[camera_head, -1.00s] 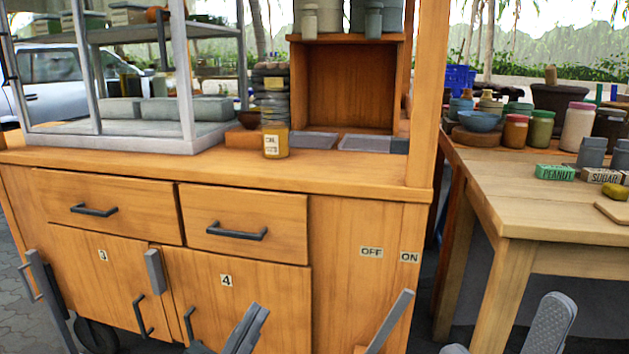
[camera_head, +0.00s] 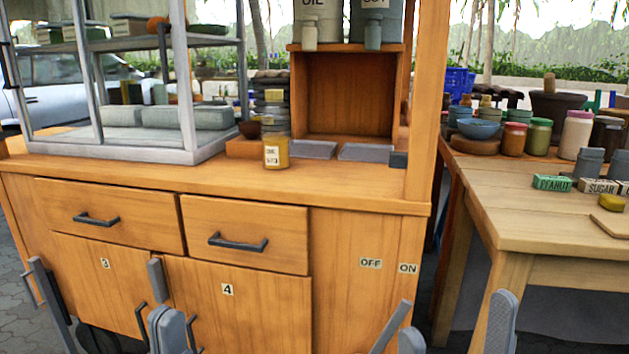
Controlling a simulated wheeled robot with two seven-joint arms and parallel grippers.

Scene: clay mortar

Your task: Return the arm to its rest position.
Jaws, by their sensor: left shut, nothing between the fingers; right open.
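My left gripper (camera_head: 168,318) shows at the bottom left, in front of the cabinet doors. Its grey fingers are together with nothing visible between them. My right gripper (camera_head: 455,322) is at the bottom right, with its two grey fingers wide apart and empty. Its left finger is mostly cut off by the bottom edge. Both arms are largely below the picture.
A wooden cabinet (camera_head: 340,235) with drawers and numbered doors fills the middle. A wooden table (camera_head: 540,215) at right holds several jars and boxes. Grey upright bars (camera_head: 155,278) show low in front of the cabinet.

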